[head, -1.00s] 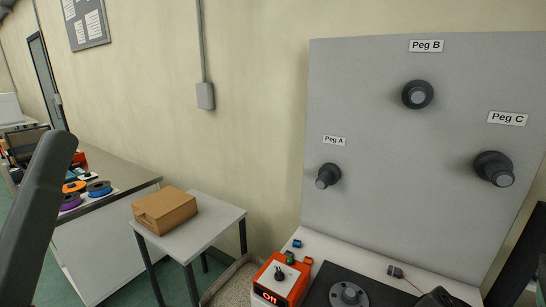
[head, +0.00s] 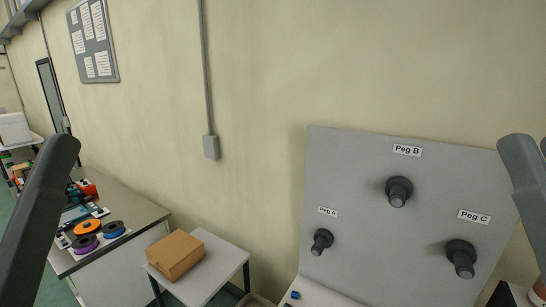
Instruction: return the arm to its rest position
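A dark grey link of my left arm (head: 42,205) stands at the left edge, and a similar link of my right arm (head: 525,175) shows at the right edge. Neither gripper is in the picture. The grey peg panel (head: 350,255) carries Peg A (head: 321,241) at the lower left, Peg B (head: 399,190) at the top and Peg C (head: 461,257) at the right. No filament or spool shows on the pegs.
A cardboard box (head: 175,254) sits on a small grey table (head: 222,262). Left of it, a bench (head: 145,215) holds orange, purple and blue spools (head: 88,228). A small blue part (head: 295,295) shows at the bottom edge. The wall above the panel is clear.

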